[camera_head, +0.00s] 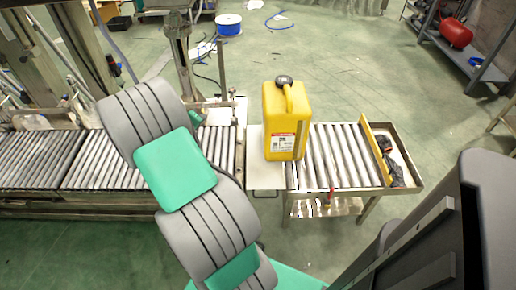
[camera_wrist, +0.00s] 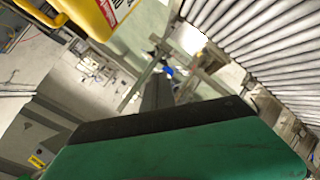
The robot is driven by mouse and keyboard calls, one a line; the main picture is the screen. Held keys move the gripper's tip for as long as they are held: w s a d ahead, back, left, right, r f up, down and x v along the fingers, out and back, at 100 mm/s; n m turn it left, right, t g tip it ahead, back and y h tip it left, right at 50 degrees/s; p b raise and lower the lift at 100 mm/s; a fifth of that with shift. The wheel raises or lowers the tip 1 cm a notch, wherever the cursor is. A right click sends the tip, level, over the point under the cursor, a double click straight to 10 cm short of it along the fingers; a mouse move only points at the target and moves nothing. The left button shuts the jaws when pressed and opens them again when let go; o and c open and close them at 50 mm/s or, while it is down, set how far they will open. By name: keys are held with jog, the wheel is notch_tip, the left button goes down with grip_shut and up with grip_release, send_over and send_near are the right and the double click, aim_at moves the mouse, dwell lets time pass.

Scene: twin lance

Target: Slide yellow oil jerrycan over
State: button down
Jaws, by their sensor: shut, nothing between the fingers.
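The yellow oil jerrycan (camera_head: 273,115) stands upright in the head view, with a dark cap, a top handle and a white-red label. Its base is at the left end of the short roller table (camera_head: 345,160), beside a pale flat plate (camera_head: 265,178). Part of the jerrycan (camera_wrist: 95,14) shows at the top left of the wrist view, cut off by the frame. My gripper (camera_wrist: 157,82) shows in the wrist view as dark fingers beyond its green body, shut and empty, apart from the jerrycan. In the head view my arm hides it.
A long roller conveyor (camera_head: 40,160) runs left, partly behind my arm. The short table's rollers right of the jerrycan are clear up to a yellow bar (camera_head: 376,150). Beyond it lies a black item (camera_head: 393,172) in a tray. Posts and machinery (camera_head: 180,60) stand behind the conveyor.

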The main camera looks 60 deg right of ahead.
jog(key=s+d+f+n+h+b, duration=0.3)
jog(key=s+d+f+b, duration=0.15)
jog(key=f, duration=0.55)
jog(key=s+d+f+n+h+b, duration=0.2)
jog(key=s+d+f+n+b, duration=0.15)
jog(key=s+d+f, duration=0.45)
jog(key=d+f+b, duration=0.1)
jog(key=d+b, duration=0.1)
jog(key=d, duration=0.7)
jog(key=shift+w+d+f+t+h, duration=0.15)
jog(key=shift+d+f+t+h, duration=0.15)
jog(key=shift+d+f, duration=0.05)
jog(key=shift+w+f+n, duration=0.1)
jog(key=shift+n, duration=0.15)
